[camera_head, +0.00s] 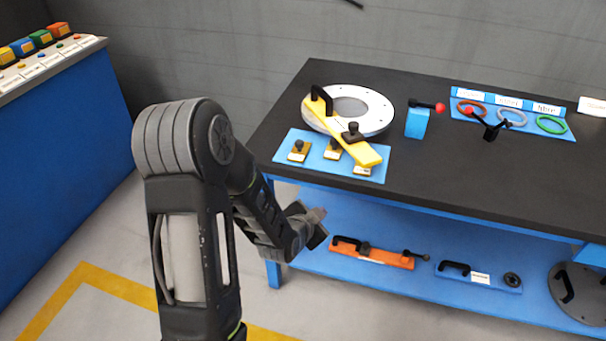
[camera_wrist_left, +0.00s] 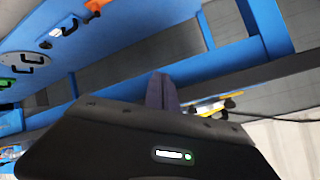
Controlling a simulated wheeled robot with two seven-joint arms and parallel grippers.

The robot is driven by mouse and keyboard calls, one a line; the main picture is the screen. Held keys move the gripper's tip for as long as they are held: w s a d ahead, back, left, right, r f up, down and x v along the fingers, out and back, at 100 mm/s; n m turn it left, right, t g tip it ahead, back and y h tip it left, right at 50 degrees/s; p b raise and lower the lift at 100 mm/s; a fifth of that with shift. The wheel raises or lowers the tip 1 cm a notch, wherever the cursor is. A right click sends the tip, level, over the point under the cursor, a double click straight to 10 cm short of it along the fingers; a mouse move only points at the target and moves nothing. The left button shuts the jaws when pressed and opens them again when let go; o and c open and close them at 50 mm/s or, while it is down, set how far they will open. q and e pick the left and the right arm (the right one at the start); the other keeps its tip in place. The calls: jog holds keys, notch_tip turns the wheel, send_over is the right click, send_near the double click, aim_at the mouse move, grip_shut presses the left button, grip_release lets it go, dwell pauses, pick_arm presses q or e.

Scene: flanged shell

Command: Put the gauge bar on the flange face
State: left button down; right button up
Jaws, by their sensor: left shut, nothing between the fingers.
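A yellow gauge bar (camera_head: 340,130) with a black handle and a black knob shows in the head view. Its far end lies over the white flange ring (camera_head: 372,104), and its near end reaches out over the blue mat (camera_head: 290,153). I cannot tell how flat it sits. My left gripper (camera_head: 318,224) is below and in front of the table's front edge, apart from the bar. Its fingers show in the left wrist view (camera_wrist_left: 161,92), shut and empty. A small yellow piece (camera_wrist_left: 215,106) beside them may be the bar. My right gripper is not in view.
Small yellow blocks with black knobs (camera_head: 298,150) sit on the mat. Right of the ring are a blue block (camera_head: 417,124) and a blue tray (camera_head: 525,131) of coloured rings. An orange bar (camera_head: 370,255) lies on the lower shelf. The table's front edge is above my gripper.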

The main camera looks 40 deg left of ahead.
pick_arm(q)
jog(key=s+d+f+n+g+h, duration=0.35)
jog(key=s+d+f, duration=0.25)
jog(key=d+f, duration=0.45)
jog(key=s+d+f+n+g+h+p, duration=0.1)
jog(key=s+d+f+g, duration=0.2)
jog(key=s+d, duration=0.6)
jog(key=s+d+f+n+g+h+p, duration=0.1)
jog(key=s+d+f+g, duration=0.3)
jog(key=s+d, duration=0.5)
jog(key=shift+f+h, duration=0.45)
jog(key=shift+f, duration=0.15)
